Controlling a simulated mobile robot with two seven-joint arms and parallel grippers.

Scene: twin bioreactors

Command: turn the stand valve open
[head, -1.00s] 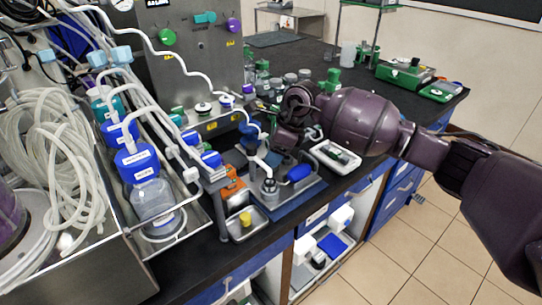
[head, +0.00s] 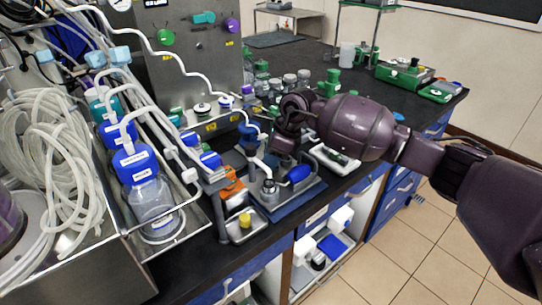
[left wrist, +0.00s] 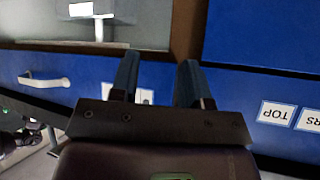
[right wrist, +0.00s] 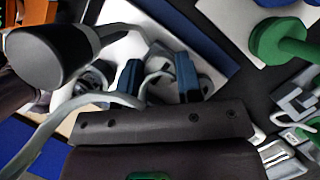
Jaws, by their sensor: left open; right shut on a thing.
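A small metal stand assembly with a blue cylindrical part (head: 299,174) sits on a blue base (head: 290,205) near the bench's front edge. My right gripper (head: 282,156) reaches down to it from above; its fingertips are mostly hidden in the head view. In the right wrist view my right gripper (right wrist: 159,80) has its fingers closed about a grey metal piece (right wrist: 158,88), which seems to be the stand valve; its exact outline is unclear. My left gripper (left wrist: 157,80) shows only in the left wrist view, open and empty, before blue drawer fronts.
Blue-capped bottles (head: 150,195) and coiled clear tubing (head: 45,140) stand in a metal tray at left. A small steel tray with a yellow piece (head: 245,220) sits beside the stand. A white tray (head: 330,160) lies right of it. The steel panel (head: 190,60) is behind.

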